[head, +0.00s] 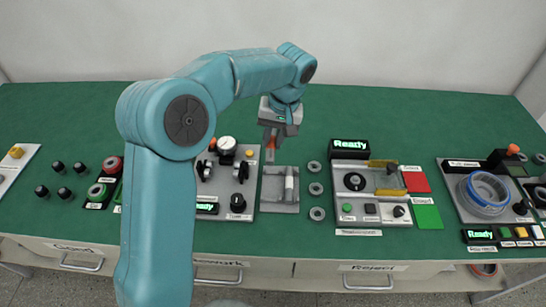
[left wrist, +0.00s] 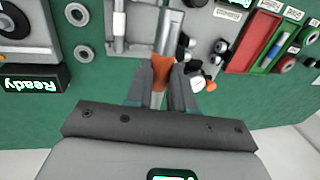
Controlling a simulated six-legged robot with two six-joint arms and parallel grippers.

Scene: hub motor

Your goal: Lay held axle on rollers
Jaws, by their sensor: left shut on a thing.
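My left gripper (head: 271,135) is shut on the axle, a metal rod with an orange part (head: 270,151), above the back of the grey tray. In the left wrist view, the gripper (left wrist: 161,92) has its fingers on either side of the orange part, and the axle's silver shaft (left wrist: 169,30) extends away from it. The rollers seem to be the dark round parts (head: 204,170) on the grey plate left of the gripper, below a white dial gauge (head: 226,145). The axle is apart from them. My right gripper is not in view.
A grey tray (head: 279,206) right of the roller plate holds a pale cylinder (head: 289,184). Several grey rings (head: 316,188) lie beside it. A station with a Ready display (head: 350,146) stands farther right. The green table behind is clear.

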